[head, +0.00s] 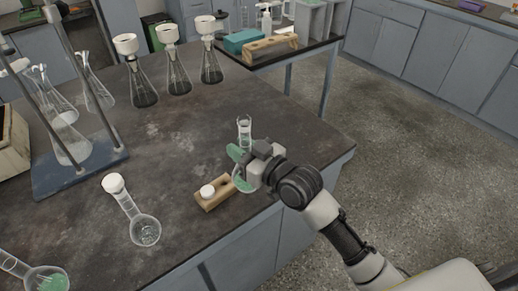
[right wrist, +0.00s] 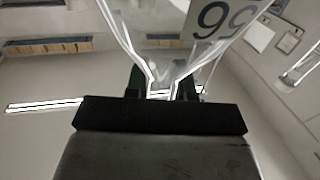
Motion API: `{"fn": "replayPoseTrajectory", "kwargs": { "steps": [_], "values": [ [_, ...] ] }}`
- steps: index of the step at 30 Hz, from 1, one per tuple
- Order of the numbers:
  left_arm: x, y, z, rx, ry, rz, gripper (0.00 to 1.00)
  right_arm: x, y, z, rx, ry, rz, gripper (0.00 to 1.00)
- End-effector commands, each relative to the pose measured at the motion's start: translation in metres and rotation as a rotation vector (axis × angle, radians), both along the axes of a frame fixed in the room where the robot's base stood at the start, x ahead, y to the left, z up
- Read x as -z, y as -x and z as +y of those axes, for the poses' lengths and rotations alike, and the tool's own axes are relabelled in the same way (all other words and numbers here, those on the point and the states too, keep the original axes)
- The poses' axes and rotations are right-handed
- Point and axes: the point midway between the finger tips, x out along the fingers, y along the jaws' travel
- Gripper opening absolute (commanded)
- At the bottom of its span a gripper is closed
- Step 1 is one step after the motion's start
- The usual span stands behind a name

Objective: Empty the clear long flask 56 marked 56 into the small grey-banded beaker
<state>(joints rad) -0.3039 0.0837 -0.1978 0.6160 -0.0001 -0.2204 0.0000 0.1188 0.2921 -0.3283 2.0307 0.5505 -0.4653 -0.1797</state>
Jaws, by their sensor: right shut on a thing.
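My right gripper (head: 250,160) is shut on a clear glass vessel at the bench's front right edge. In the right wrist view the clear long flask 56 (right wrist: 170,45) runs up from between my dark fingertips (right wrist: 160,85), its label turned upside down. In the head view a clear upright glass part (head: 244,127) shows above the gripper, and rounded glass with green shows beside and below it. The gripper hides how these parts join. I cannot pick out the small grey-banded beaker for certain. My left gripper is not in view.
A wooden block (head: 215,201) with a white stopper (head: 207,191) stands just left of the gripper. A white-stoppered round flask (head: 144,229) lies farther left, and a flask with green contents (head: 46,281) is at lower left. Conical flasks (head: 179,80) stand behind. The middle bench (head: 180,135) is clear.

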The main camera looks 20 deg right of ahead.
Motion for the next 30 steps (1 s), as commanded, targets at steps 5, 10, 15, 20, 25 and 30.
{"fn": "replayPoseTrajectory", "kwargs": {
  "steps": [5,10,15,20,25,30],
  "values": [
    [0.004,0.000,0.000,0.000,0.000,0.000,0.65,-0.005,-0.016,-0.001,-0.040,0.002,-0.004,0.00],
    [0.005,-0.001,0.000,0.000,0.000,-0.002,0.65,-0.008,-0.021,-0.001,-0.054,-0.001,-0.003,0.00],
    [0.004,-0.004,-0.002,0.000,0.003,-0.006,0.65,-0.008,-0.021,-0.001,-0.055,-0.002,-0.002,0.00],
    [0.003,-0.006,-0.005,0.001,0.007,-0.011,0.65,-0.009,-0.021,-0.001,-0.054,-0.007,0.003,0.00],
    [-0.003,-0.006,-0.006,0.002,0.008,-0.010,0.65,-0.010,-0.021,-0.001,-0.054,-0.034,0.036,0.00],
    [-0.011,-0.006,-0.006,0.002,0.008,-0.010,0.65,-0.012,-0.022,-0.001,-0.053,-0.085,0.092,0.00]
  ]
}}
